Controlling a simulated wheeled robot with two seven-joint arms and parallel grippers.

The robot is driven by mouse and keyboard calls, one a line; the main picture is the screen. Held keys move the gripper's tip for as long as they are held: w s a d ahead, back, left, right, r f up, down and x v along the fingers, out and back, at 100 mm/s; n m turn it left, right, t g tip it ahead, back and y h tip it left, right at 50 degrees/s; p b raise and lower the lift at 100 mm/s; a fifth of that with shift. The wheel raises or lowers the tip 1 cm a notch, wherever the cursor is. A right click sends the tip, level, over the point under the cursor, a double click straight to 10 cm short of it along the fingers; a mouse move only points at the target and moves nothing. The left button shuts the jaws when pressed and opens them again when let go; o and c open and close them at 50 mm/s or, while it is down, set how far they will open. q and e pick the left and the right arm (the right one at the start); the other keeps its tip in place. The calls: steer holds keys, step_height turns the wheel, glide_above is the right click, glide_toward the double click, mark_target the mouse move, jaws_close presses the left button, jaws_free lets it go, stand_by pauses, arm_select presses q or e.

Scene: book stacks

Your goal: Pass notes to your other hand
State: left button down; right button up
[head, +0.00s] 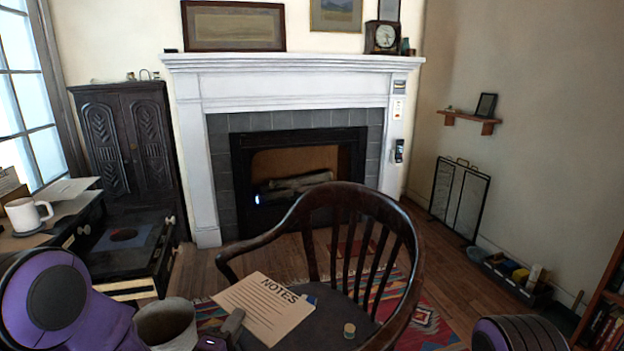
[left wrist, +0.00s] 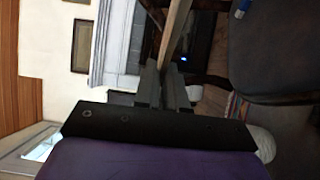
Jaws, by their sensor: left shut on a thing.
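The notes (head: 265,308), a tan sheet or pad with the printed word NOTES and ruled lines, are in the lower middle of the head view, in front of the chair seat. My left gripper (head: 234,322) is shut on the lower left edge of the notes. In the left wrist view the notes (left wrist: 174,35) show nearly edge-on as a thin tan strip between the fingers of the left gripper (left wrist: 163,82). My right gripper is not in view; only a dark and purple part of my right arm shows at the bottom right of the head view.
A wooden armchair (head: 393,235) stands close ahead; its dark seat (head: 330,325) holds a small round object (head: 349,330). A cluttered desk with a white mug (head: 28,216) is at left. A bookshelf (head: 606,310) is at far right. Open floor lies right of the chair.

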arm_select(q)
step_height(320, 180, down, 9)
steer(key=s+a+n+y+b, duration=0.2)
steer(key=a+n+y+b, duration=0.15)
steer(key=b, duration=0.75)
steer(key=s+r+p, duration=0.4)
steer(key=r+p, duration=0.5)
steer(key=p, duration=0.2)
steer(key=s+r+p, duration=0.3)
steer(key=r+p, duration=0.6)
steer(key=p, duration=0.1)
steer(key=shift+s+d+r+m+p, duration=0.2)
steer(key=shift+s+d+m+p, duration=0.15)
steer(key=shift+s+m, duration=0.1)
